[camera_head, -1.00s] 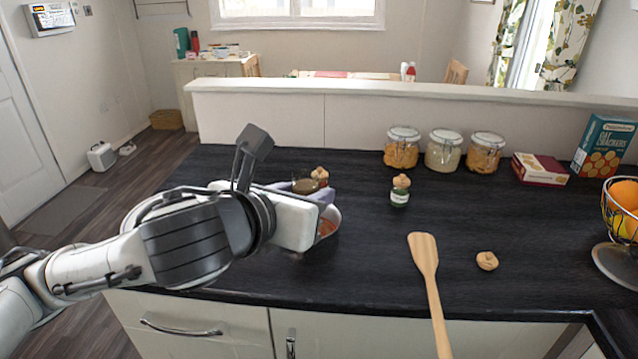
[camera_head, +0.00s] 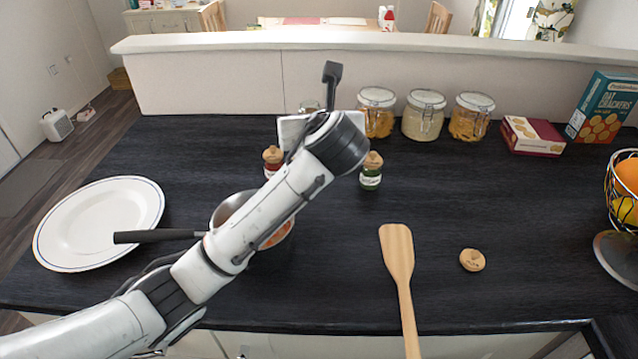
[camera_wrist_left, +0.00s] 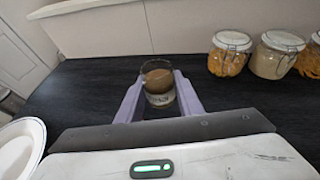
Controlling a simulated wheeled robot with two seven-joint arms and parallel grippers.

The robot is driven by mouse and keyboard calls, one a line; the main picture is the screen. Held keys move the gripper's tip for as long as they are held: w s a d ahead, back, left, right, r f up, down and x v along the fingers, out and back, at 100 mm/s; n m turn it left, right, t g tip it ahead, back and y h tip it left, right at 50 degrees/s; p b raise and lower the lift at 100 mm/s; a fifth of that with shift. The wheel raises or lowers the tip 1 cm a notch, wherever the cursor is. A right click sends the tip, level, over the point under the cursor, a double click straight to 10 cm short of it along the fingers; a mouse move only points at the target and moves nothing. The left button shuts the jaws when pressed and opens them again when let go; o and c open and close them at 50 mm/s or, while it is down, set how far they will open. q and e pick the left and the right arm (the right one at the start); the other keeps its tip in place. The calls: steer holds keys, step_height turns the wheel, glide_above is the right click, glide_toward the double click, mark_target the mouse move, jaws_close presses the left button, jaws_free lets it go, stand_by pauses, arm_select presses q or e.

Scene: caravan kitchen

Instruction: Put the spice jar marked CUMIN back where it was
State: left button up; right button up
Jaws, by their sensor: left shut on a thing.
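A small glass jar of brown powder (camera_wrist_left: 158,84) stands upright between the lilac fingers of my left gripper (camera_wrist_left: 161,98) in the left wrist view. The gripper is shut on it. Its top looks lidless and its label is too small to read. In the head view only a bit of the jar (camera_head: 309,106) shows past my wrist; the fingers are hidden. I cannot tell whether its base touches the counter. A loose round wooden lid (camera_head: 472,260) lies on the counter at right. My right gripper is not in view.
A red spice jar (camera_head: 272,161) and a green one (camera_head: 371,171) stand either side of my wrist. Behind are glass storage jars (camera_head: 423,115) and a low wall (camera_head: 215,80). A pot (camera_head: 228,208), a plate (camera_head: 75,252) and a wooden spatula (camera_head: 397,255) lie nearer.

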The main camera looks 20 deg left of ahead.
arm_select(q)
steer(key=shift+w+d+f, duration=0.15)
steer(key=shift+d+f, duration=0.2)
steer(key=shift+f, duration=0.25)
steer(key=shift+w+d+f, duration=0.1)
steer(key=shift+d+f, duration=0.2)
steer(key=shift+f, duration=0.25)
steer(key=shift+n+y, duration=0.3)
steer(key=shift+y, duration=0.1)
step_height(320, 180, down, 10)
steer(key=shift+w+f+b, duration=0.1)
steer(key=shift+b, duration=0.2)
steer(key=o, duration=1.1)
steer(key=shift+f, duration=0.15)
